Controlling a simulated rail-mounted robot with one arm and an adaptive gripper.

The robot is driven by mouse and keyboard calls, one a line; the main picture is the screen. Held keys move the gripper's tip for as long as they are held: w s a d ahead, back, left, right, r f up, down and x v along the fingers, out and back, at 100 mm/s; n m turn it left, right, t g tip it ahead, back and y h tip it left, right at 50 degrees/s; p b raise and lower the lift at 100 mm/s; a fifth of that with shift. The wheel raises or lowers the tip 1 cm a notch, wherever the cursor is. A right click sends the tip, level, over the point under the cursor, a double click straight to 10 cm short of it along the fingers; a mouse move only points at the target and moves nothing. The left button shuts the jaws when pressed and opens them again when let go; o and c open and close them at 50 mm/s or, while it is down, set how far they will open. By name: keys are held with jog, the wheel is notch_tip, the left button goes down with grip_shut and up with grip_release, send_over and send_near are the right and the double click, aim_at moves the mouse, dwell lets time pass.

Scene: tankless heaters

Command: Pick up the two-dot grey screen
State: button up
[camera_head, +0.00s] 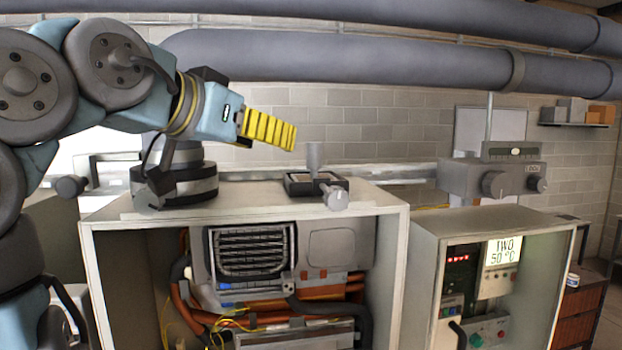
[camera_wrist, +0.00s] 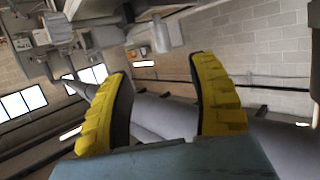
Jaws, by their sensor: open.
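My gripper (camera_head: 291,137) has ribbed yellow fingers and is raised above the left cabinet, pointing right. In the wrist view my gripper (camera_wrist: 163,68) shows its two fingers spread apart with nothing held between them. A small grey unit with a narrow pale display (camera_head: 514,151) sits on top of a grey box with knobs at the right, well apart from my gripper. The marks on that display are too small to count, so I cannot tell if it is the two-dot grey screen. No other clear match shows.
A dark tray-like fixture (camera_head: 300,187) with a grey cylinder (camera_head: 314,158) stands on the open left cabinet (camera_head: 245,208). A grey knobbed box (camera_head: 465,178) is on the rail behind the right cabinet (camera_head: 500,222). Large pipes (camera_head: 350,63) run overhead.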

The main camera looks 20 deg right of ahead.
aim_at(310, 151)
jog(key=p+x, duration=0.1)
jog(key=x, duration=0.7)
jog(key=p+x, duration=0.3)
jog(key=x, duration=0.1)
jog(key=shift+w+d+r, duration=0.1)
jog(key=shift+w+r, duration=0.05)
jog(key=shift+r, duration=0.1)
jog(key=shift+w+d+f, duration=0.25)
jog(key=shift+w+d, duration=0.05)
jog(key=shift+d, duration=0.1)
grip_shut()
